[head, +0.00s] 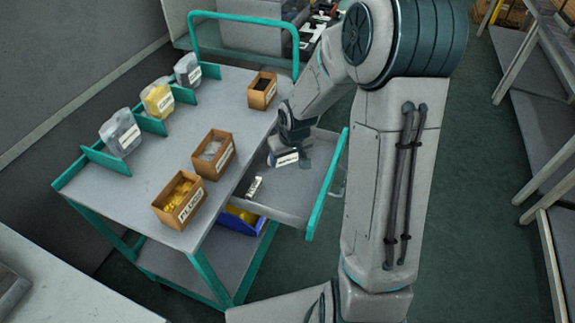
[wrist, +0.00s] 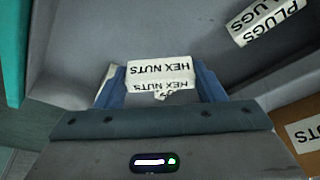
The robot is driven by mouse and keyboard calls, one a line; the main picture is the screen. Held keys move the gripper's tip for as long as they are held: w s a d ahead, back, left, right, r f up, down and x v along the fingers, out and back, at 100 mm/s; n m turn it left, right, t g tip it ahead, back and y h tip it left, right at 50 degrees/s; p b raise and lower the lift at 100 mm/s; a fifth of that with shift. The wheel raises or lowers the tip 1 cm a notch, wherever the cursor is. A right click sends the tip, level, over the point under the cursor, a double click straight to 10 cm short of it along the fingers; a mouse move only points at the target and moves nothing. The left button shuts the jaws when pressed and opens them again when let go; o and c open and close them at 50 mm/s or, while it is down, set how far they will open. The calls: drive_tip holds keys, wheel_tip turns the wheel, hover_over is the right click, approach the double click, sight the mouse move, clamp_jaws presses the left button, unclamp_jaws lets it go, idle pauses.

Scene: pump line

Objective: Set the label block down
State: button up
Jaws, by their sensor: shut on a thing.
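The white label block reading HEX NUTS (wrist: 160,72) is between the two blue fingers of my gripper (wrist: 161,84) in the wrist view, and the gripper is shut on it. In the head view my gripper (head: 288,150) is over the pulled-out drawer (head: 285,203) of the cart, with the block (head: 287,159) at its tip. Another white block, reading PLUGS (wrist: 268,20), lies in the drawer; it also shows in the head view (head: 254,187). I cannot tell whether the held block touches the drawer floor.
The cart top (head: 228,115) carries a box labelled PLUGS (head: 179,201), a box of grey parts (head: 213,155) and a box of dark parts (head: 262,91). Several clear bins stand along its left side. A blue bin (head: 241,219) is below the drawer.

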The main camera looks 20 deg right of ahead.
sight(288, 163)
drive_tip(key=shift+f, duration=1.85)
drive_tip(key=shift+f+b, duration=0.15)
drive_tip(key=shift+b, duration=0.2)
drive_tip(key=o, duration=1)
